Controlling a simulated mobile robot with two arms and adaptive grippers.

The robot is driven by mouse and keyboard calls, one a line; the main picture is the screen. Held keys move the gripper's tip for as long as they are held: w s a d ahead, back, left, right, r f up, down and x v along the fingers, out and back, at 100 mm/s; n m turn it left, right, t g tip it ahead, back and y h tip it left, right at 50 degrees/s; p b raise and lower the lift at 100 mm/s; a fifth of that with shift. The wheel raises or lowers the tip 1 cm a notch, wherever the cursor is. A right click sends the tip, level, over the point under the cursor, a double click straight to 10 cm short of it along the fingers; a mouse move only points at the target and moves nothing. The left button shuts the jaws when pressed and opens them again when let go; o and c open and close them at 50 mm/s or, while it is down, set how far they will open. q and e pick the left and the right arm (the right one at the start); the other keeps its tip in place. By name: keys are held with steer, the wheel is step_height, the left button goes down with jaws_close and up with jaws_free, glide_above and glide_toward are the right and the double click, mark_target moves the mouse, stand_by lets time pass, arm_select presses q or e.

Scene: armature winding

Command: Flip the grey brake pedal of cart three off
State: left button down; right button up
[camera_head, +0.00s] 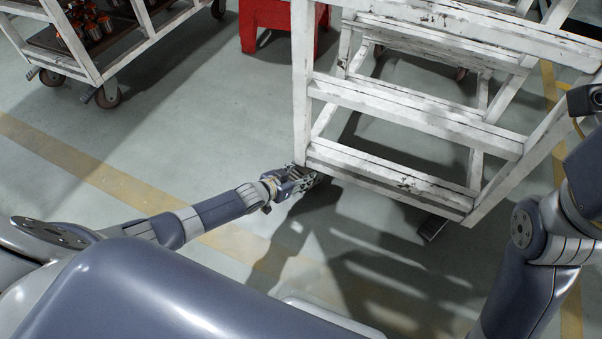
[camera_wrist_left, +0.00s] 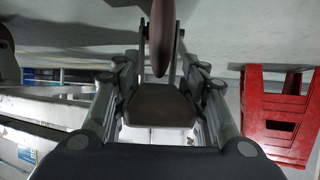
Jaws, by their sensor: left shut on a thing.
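A worn white cart (camera_head: 420,110) stands ahead of me; no number is readable on it. My left gripper (camera_head: 303,180) is low at the cart's near left corner, just above the floor. In the left wrist view, the grey brake pedal (camera_wrist_left: 160,105) lies between the two fingers, below a brownish caster wheel (camera_wrist_left: 162,40). The left gripper is shut on the pedal. In the head view the gripper and the cart frame hide this pedal. My right arm is at the right edge; its gripper cannot be made out.
Another dark pedal (camera_head: 432,228) sticks out under the cart's near right corner. A second white cart (camera_head: 95,60) with copper-coloured parts stands at the upper left. A red stand (camera_head: 265,18) is behind; it also shows in the left wrist view (camera_wrist_left: 280,112). The floor between is clear.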

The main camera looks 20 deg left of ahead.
arm_select(q)
steer(key=c, duration=1)
jaws_free()
steer(key=shift+o, duration=0.2)
steer(key=shift+s, duration=0.1)
steer(key=v, duration=1.2)
